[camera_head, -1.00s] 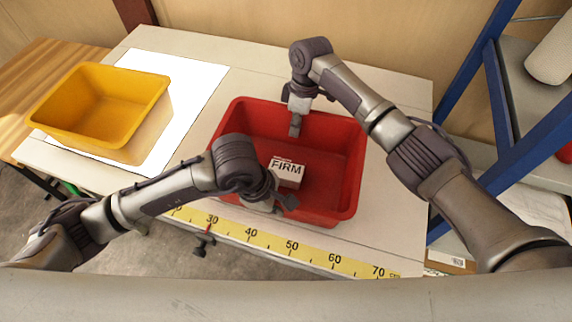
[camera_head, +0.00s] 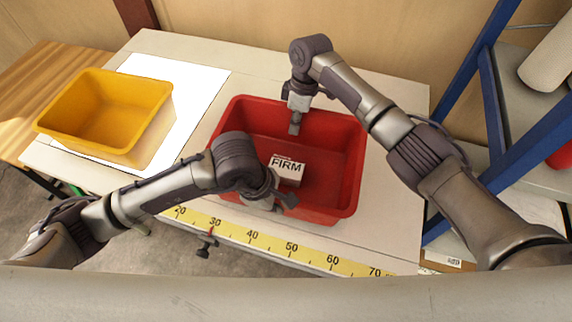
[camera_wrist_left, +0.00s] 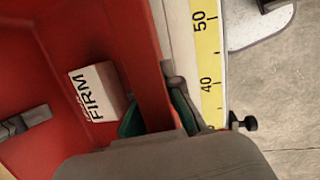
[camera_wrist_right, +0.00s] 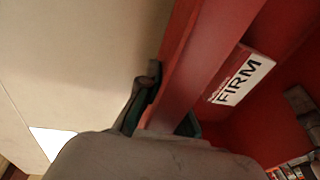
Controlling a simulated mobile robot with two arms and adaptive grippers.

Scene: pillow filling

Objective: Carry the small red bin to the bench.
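The red bin (camera_head: 350,165) is over the pale table (camera_head: 395,215), and a white box marked FIRM (camera_head: 289,170) lies inside it. I cannot tell whether the bin's base touches the table. My left gripper (camera_head: 275,204) is at the near wall. In the left wrist view its fingers (camera_wrist_left: 155,108) straddle the bin's wall closely. My right gripper (camera_head: 295,122) is at the far wall. In the right wrist view its fingers (camera_wrist_right: 168,108) lie on both sides of the wall. Both look shut on the rim.
A yellow bin (camera_head: 140,140) stands on a white sheet (camera_head: 195,95) at the left of the table. A yellow ruler (camera_head: 270,241) runs along the near edge, with a dark clamp (camera_head: 207,243) there. A blue-framed shelf (camera_head: 492,100) is at the right. A wooden surface (camera_head: 30,85) is at far left.

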